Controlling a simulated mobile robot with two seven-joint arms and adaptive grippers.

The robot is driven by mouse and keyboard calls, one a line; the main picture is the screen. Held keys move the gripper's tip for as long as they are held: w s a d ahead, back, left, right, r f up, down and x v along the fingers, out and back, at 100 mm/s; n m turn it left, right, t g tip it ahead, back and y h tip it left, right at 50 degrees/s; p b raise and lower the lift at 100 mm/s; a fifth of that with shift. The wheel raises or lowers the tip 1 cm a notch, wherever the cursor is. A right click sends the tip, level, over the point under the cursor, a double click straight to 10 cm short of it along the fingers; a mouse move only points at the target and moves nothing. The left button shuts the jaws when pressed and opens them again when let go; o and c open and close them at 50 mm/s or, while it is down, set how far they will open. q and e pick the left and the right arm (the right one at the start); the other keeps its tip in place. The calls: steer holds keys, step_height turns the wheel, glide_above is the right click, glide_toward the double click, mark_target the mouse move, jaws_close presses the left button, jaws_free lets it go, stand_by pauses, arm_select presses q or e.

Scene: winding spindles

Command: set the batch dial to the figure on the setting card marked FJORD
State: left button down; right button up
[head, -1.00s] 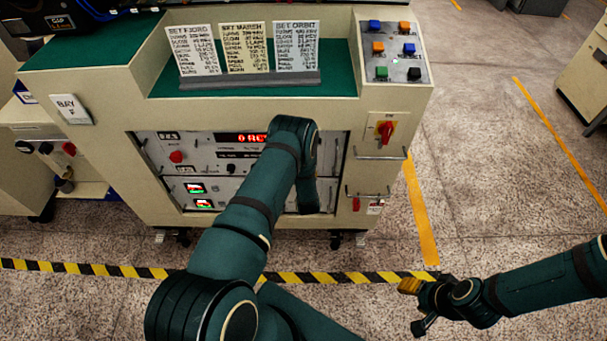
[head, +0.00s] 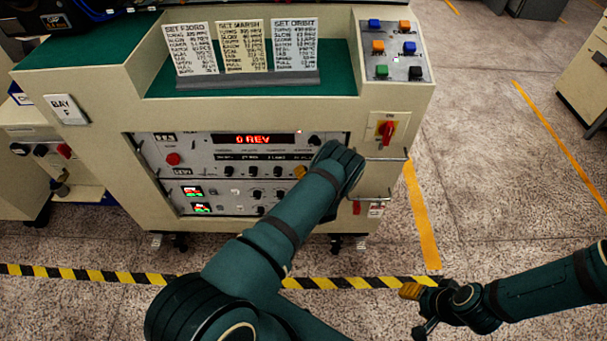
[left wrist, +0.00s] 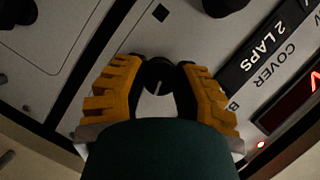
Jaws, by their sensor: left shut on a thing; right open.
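The setting card headed SET FJORD (head: 194,50) stands at the left of three cards on the machine's shelf; its small lines are hard to read. My left gripper (head: 301,172) reaches the control panel (head: 200,150), mostly hidden behind its own arm. In the left wrist view its yellow-padded fingers (left wrist: 158,85) are shut on a small black knob (left wrist: 158,70) with a pale pointer line. The label beside that knob is mostly covered; only a "B" shows. My right gripper (head: 418,308) is open and empty, low at the right, away from the machine.
Cards for MARSH (head: 243,47) and ORBIT (head: 296,46) stand beside FJORD. A red display (head: 253,139) reads 0 REV.

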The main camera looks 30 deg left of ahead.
arm_select(q)
steer(key=shift+s+a+f+m, duration=0.1)
steer(key=shift+m, duration=0.3)
stand_by(0.3)
steer(key=c, duration=0.6)
jaws_free()
steer(key=shift+y, duration=0.3)
steer(key=v, duration=1.2)
